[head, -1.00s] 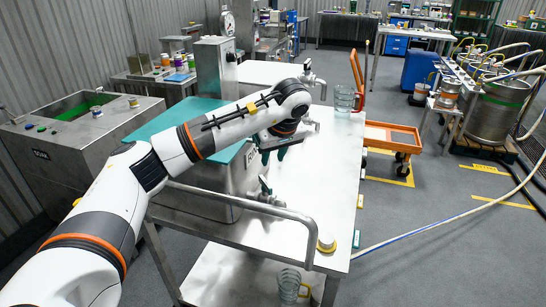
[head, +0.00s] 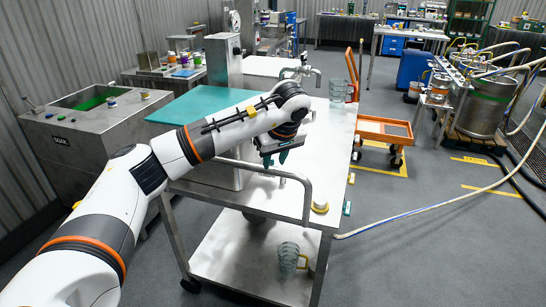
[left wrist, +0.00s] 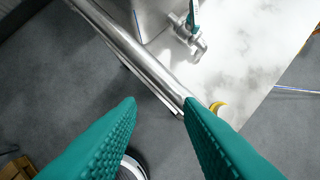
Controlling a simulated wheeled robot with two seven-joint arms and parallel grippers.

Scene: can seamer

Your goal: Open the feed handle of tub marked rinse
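The steel tub (head: 223,172) with a teal lid (head: 190,112) stands on the steel cart. Its label is hidden behind my arm now; earlier, part of a label starting with R showed. In the left wrist view, a steel valve (left wrist: 192,42) with a teal lever handle (left wrist: 193,14) sticks out from the tub's wall (left wrist: 160,14). My left gripper (head: 275,160) hangs near the tub's front corner, above the cart's push rail (head: 290,175). In the left wrist view its teal fingers (left wrist: 160,102) are apart and empty, with the valve ahead of them. My right gripper is not in view.
The push rail (left wrist: 130,48) crosses just ahead of the fingers. A yellow-rimmed round piece (head: 320,208) lies at the cart's edge. One jug (head: 338,91) stands on the cart top, another (head: 288,258) on its lower shelf. A hose (head: 420,210) crosses the floor.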

